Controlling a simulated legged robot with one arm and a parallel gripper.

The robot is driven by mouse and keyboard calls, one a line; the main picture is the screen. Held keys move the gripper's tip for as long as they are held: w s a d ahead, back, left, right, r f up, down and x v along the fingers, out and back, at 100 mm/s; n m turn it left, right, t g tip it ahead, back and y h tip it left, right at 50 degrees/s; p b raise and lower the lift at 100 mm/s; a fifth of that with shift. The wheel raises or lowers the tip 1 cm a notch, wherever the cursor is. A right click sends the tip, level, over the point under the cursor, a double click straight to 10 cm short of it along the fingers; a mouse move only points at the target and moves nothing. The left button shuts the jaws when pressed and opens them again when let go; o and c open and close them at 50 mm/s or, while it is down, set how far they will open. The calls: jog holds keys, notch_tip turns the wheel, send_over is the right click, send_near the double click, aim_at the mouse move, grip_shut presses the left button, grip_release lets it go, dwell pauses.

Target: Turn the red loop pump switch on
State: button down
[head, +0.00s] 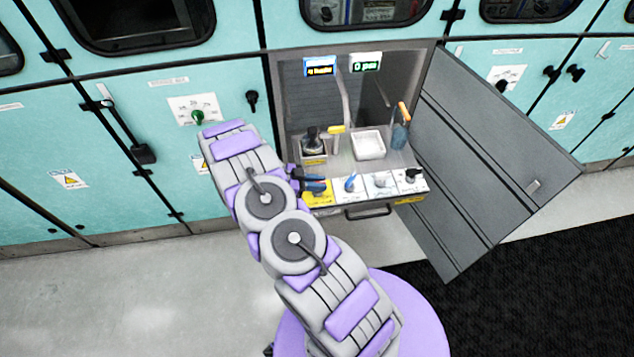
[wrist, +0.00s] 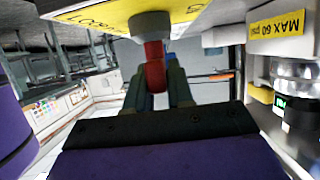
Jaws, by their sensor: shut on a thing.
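The red loop pump switch (wrist: 154,66) shows in the wrist view as a red handle on a dark round base, beside a yellow label reading partly "LOOP". My gripper (wrist: 158,84) is shut on this red handle, one finger on each side. In the head view my gripper (head: 314,184) is at the left end of the switch panel (head: 345,203), over its yellow label. The red handle is hidden there by my gripper.
A blue-handled switch (head: 350,182), a white one (head: 382,180) and a black one (head: 411,175) stand to the right. Behind are a white tray (head: 368,146) and a green "0 psi" display (head: 366,62). An open grey door (head: 480,160) stands right.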

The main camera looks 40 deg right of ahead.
jog(key=shift+r+t+p, duration=0.1)
jog(key=shift+t+p, duration=0.2)
jog(key=n+t+h+p, duration=0.1)
jog(key=n+t+p, duration=0.1)
jog(key=n, duration=0.1)
jog(key=shift+r+t+h+p, duration=0.1)
jog(key=shift+t+h+p, duration=0.2)
jog(key=shift+t, duration=0.1)
jog(key=n+t+p, duration=0.2)
jog(key=t, duration=0.1)
jog(key=shift+s+n+h, duration=0.1)
jog(key=shift+n+h, duration=0.2)
jog(key=shift+n, duration=0.1)
jog(key=n+t+p, duration=0.2)
jog(key=n+t, duration=0.1)
jog(key=t, duration=0.1)
jog(key=shift+n, duration=0.3)
jog(key=n+t+y+p, duration=0.2)
jog(key=n+t, duration=0.2)
jog(key=shift+t+y+p, duration=0.3)
jog(key=shift+y+p, duration=0.1)
jog(key=shift+d+f+n+t+y, duration=0.1)
jog(key=shift+f+n+t+y, duration=0.1)
jog(key=shift+n+t+y, duration=0.8)
jog(key=shift+n+t+y+b, duration=0.5)
jog(key=shift+n+t+y, duration=0.15)
jog(key=shift+n, duration=0.35)
jog(key=shift+n+t+y, duration=0.25)
jog(key=shift+n, duration=0.05)
